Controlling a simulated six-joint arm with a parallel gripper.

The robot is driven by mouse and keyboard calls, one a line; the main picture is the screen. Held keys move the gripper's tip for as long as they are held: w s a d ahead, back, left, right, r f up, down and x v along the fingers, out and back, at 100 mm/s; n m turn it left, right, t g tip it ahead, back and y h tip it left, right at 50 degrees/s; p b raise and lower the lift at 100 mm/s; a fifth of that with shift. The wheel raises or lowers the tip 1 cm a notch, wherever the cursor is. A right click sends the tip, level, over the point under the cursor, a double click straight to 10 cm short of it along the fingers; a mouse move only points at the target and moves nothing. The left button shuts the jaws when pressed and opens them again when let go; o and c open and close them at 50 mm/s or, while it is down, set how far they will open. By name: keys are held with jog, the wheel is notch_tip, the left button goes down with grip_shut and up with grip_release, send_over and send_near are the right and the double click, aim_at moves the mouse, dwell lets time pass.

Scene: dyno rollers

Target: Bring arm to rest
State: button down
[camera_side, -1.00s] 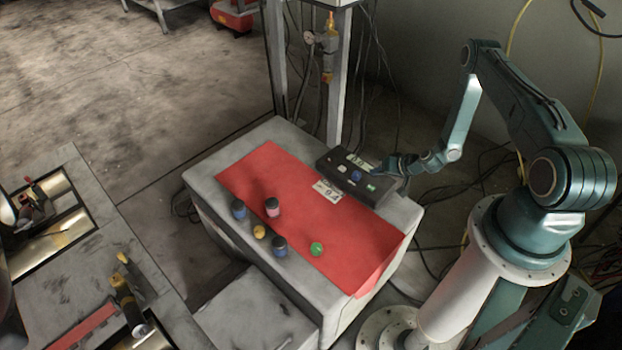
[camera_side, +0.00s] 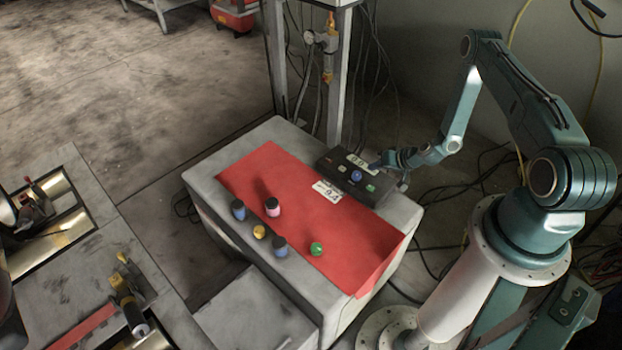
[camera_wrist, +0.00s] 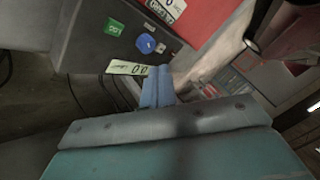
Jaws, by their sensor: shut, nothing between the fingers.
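My teal arm stands at the right in the side view, bent over with its wrist reaching left. My gripper (camera_side: 374,165) is at the right end of the black control box (camera_side: 338,181), close to it; I cannot tell whether they touch. In the wrist view the blue fingers of my gripper (camera_wrist: 158,72) are together with nothing between them. The control box also shows in the wrist view (camera_wrist: 88,38), with a blue knob (camera_wrist: 146,44), a green button (camera_wrist: 114,27) and a digit display (camera_wrist: 127,68).
The grey bench (camera_side: 265,127) carries a red mat (camera_side: 342,240). Cables hang behind the box.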

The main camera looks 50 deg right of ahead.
jog(key=w+a+r+n+g+y, duration=0.1)
jog(key=w+a+r+n, duration=0.15)
jog(key=r, duration=0.55)
jog(key=w+a+r+n, duration=0.1)
jog(key=w+r, duration=0.2)
jog(key=r, duration=0.5)
jog(key=a+r+n+g, duration=0.1)
jog(key=a+r, duration=0.1)
jog(key=r, duration=0.4)
jog(key=s+a+r+n, duration=0.1)
jog(key=a+r, duration=0.2)
jog(key=r, duration=0.2)
jog(key=a+r+n+g, duration=0.1)
jog(key=a+r, duration=0.1)
jog(key=r, duration=0.4)
jog(key=s+a+r+n+h, duration=0.1)
jog(key=s+a+r, duration=0.3)
jog(key=s+r, duration=0.25)
jog(key=s+a+r+n, duration=0.1)
jog(key=s+a+r, duration=0.35)
jog(key=r, duration=0.35)
jog(key=s+r, duration=0.2)
jog(key=s, duration=0.6)
jog(key=s+a+r+m+h, duration=0.1)
jog(key=s+r, duration=0.1)
jog(key=s, duration=0.6)
jog(key=shift+s+a+g, duration=0.2)
jog(key=shift+a+g, duration=0.1)
